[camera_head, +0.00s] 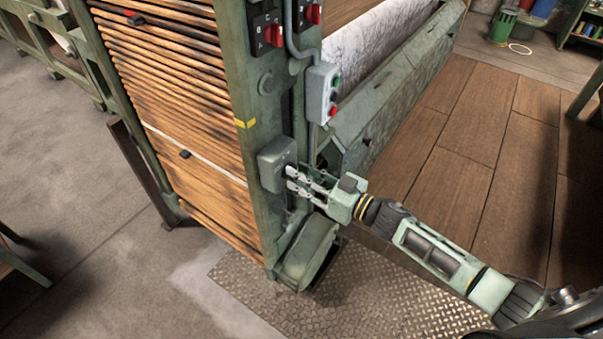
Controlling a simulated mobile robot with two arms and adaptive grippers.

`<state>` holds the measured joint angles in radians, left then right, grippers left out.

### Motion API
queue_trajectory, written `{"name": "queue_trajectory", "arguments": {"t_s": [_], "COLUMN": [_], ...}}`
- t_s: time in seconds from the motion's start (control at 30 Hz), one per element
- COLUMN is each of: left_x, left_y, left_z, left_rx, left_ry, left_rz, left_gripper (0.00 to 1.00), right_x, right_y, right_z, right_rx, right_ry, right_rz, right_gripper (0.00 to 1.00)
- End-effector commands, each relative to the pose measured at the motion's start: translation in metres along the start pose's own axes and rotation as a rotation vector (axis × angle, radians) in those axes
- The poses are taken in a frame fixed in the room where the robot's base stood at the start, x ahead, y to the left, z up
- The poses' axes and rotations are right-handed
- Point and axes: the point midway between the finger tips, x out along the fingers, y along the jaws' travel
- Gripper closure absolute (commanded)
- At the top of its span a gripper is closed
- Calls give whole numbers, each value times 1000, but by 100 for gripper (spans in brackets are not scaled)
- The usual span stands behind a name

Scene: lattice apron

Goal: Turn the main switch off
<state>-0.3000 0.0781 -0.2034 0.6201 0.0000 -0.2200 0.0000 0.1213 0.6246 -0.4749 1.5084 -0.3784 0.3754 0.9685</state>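A grey box (276,163), which looks like the main switch, is mounted low on the green post of the machine. Its handle is hidden or too small to tell, so its setting cannot be read. My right gripper (290,179) is right at the box's right-hand side, coming from the right. Its two fingers are apart, one above the other, with nothing visible between them. Whether they touch the box cannot be told. My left gripper is not in view.
Red-knobbed switches (273,34) sit higher on the post. A grey button box (321,94) with a red button hangs above my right gripper. A green housing (308,251) sits below it. Wooden slats (170,80) fill the left. Metal tread plate (345,305) covers the floor in front.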

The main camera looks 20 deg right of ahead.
Motion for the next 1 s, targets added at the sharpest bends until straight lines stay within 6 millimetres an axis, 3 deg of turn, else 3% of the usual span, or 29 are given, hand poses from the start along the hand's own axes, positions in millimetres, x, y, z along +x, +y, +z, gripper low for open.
{"name": "queue_trajectory", "arguments": {"t_s": [0.27,0.6,1.0], "left_x": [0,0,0], "left_y": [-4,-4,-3], "left_z": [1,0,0], "left_rx": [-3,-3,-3], "left_ry": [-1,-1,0], "left_rz": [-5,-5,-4], "left_gripper": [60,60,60], "right_x": [3,2,2], "right_y": [0,0,0], "right_z": [0,0,0], "right_rx": [1,0,-13], "right_ry": [0,0,0], "right_rz": [0,0,0], "right_gripper": [71,99,100]}}
